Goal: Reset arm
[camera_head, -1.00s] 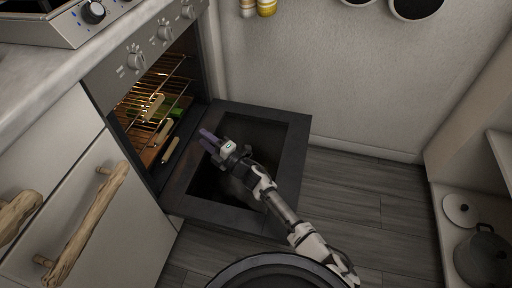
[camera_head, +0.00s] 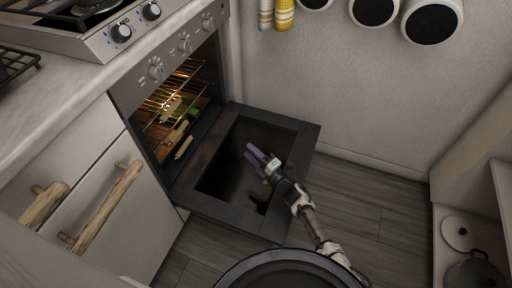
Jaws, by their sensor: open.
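My gripper (camera_head: 258,157) is above the lowered oven door (camera_head: 210,203), over its dark window. Its two purple fingers point up and to the left, apart and with nothing between them. The oven (camera_head: 175,105) stands open to the left of the gripper, with a lit interior. Inside are wire racks (camera_head: 188,68), a wooden board with several wooden-handled items, and something green (camera_head: 193,113). A wooden handle (camera_head: 184,147) lies near the oven's front opening. My gripper is clear of the oven opening.
Drawers with driftwood handles (camera_head: 106,206) and a counter with a stove (camera_head: 92,28) are on the left. Pans (camera_head: 432,20) hang on the back wall. A shelf on the right holds a pot (camera_head: 474,272) and a lid (camera_head: 457,234). Grey floor (camera_head: 375,205) is free between.

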